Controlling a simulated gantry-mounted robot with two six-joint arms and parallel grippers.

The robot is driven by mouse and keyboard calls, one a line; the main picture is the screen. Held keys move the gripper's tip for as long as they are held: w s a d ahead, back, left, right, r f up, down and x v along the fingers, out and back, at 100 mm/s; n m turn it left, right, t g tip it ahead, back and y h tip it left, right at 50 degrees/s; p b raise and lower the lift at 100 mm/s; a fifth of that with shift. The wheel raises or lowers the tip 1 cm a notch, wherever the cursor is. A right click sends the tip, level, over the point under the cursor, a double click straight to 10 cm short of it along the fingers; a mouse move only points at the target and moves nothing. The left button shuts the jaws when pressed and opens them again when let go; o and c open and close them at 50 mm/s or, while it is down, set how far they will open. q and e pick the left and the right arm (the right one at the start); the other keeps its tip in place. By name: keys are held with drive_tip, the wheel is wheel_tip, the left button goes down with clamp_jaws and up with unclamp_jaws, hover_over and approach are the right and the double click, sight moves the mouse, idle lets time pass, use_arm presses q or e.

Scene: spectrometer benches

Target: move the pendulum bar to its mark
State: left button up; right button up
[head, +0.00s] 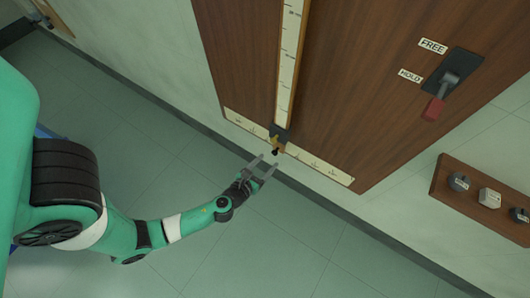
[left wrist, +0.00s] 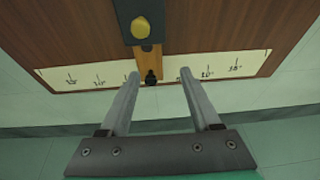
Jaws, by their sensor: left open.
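The pendulum bar (head: 290,62) is a long strip with a pale graduated face, hanging in front of a brown wooden panel. Near its lower end is a dark block (head: 279,132) with a yellow knob; the knob (left wrist: 141,28) shows clearly in the left wrist view. Below it, the bar's narrow wooden end carries a black tip (left wrist: 150,77), near the middle of a pale angle scale (left wrist: 228,66). My left gripper (head: 267,163) is open and empty, just below the tip. In the left wrist view the tip appears between the fingertips (left wrist: 159,73); contact is not visible.
A wooden strip with several knobs (head: 489,197) is on the wall at right. The tiled floor (head: 270,240) below the panel is clear.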

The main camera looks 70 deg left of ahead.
use_arm(q)
drive_tip(key=b, duration=0.1)
approach(274, 154)
drive_tip(key=v, duration=0.3)
drive_tip(key=shift+g, duration=0.4)
drive_tip(key=b+x, duration=0.1)
drive_tip(key=x, duration=0.2)
drive_tip(key=b+x, duration=0.1)
drive_tip(key=x, duration=0.3)
drive_tip(key=b+x, duration=0.1)
drive_tip(key=x, duration=0.3)
drive_tip(key=shift+w+a+r, duration=0.15)
drive_tip(key=shift+w+r, duration=0.05)
drive_tip(key=shift+w, duration=0.15)
use_arm(e)
drive_tip(key=shift+h, duration=0.3)
drive_tip(key=f, duration=0.5)
drive_tip(key=shift+d+f, duration=0.2)
use_arm(q)
clamp_jaws()
